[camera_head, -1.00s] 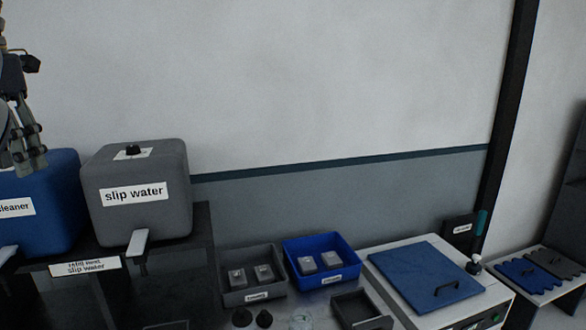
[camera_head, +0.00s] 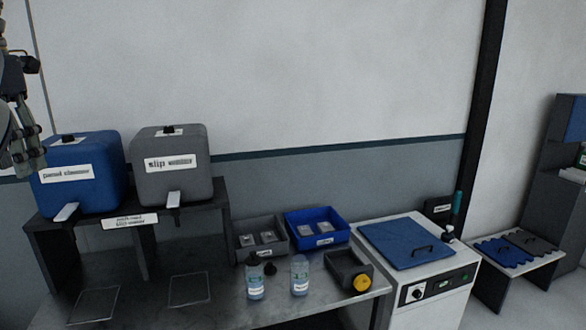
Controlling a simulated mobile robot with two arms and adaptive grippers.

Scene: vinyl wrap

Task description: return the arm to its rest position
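My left gripper (camera_head: 30,160) hangs at the left edge, fingers pointing down, in front of the blue container's left side in the picture. Its fingers look close together, but I cannot tell whether they are open or shut. I see nothing clearly held in it. The rest of the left arm is cut off by the picture edge. My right gripper is not in view.
A blue container (camera_head: 80,193) and a grey slip water container (camera_head: 170,188) stand on a dark rack. A blue-lidded white machine (camera_head: 440,289) stands right.

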